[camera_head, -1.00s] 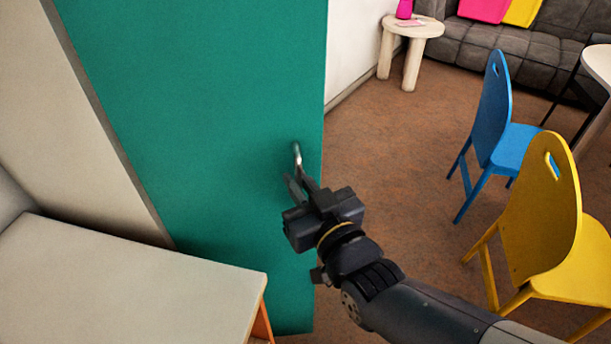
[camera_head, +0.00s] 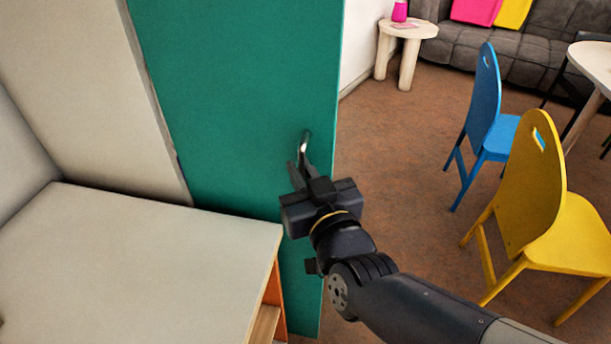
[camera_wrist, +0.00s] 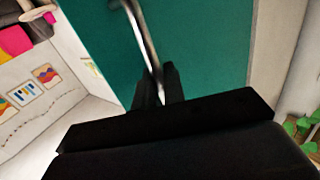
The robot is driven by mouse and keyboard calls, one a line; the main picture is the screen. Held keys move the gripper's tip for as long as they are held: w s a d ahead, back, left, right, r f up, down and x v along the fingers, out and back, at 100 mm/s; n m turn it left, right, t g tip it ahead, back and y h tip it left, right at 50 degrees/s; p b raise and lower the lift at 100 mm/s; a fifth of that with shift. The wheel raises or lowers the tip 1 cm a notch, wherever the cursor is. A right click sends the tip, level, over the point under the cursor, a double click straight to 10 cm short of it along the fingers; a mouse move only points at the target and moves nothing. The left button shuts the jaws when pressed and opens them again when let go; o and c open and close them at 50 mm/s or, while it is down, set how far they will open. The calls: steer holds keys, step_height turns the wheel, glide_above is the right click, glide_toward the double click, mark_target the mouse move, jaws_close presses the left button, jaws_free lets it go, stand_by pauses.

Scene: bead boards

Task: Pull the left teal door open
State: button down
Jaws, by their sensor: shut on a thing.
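The teal door (camera_head: 240,90) stands ajar in the head view, its free edge to the right and a pale frame or wall edge to its left. A metal handle (camera_head: 305,143) sits near the door's free edge. My gripper (camera_head: 299,175) is at the handle, shut on its lower part. In the wrist view the silvery handle bar (camera_wrist: 142,38) runs down between my two dark fingers (camera_wrist: 158,90), with the teal door (camera_wrist: 205,45) behind it. The fingers hide the lower end of the handle.
A pale cabinet top (camera_head: 130,260) is close at the lower left, near the door. A yellow chair (camera_head: 535,190) and a blue chair (camera_head: 485,110) stand to the right. A round stool (camera_head: 408,32) is farther back. Brown floor (camera_head: 395,170) is clear between door and chairs.

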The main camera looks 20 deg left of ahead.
steer(key=shift+a+r, duration=0.1)
steer(key=shift+r, duration=0.1)
steer(key=c, duration=1.7)
jaws_free()
steer(key=shift+s+f, duration=0.1)
steer(key=shift+p+v, duration=1.4)
steer(key=shift+v, duration=3.95)
steer(key=b+x, duration=0.2)
steer(key=x, duration=0.8)
steer(key=shift+w+a+b, duration=0.25)
steer(key=shift+w+b, duration=0.05)
steer(key=shift+b, duration=0.1)
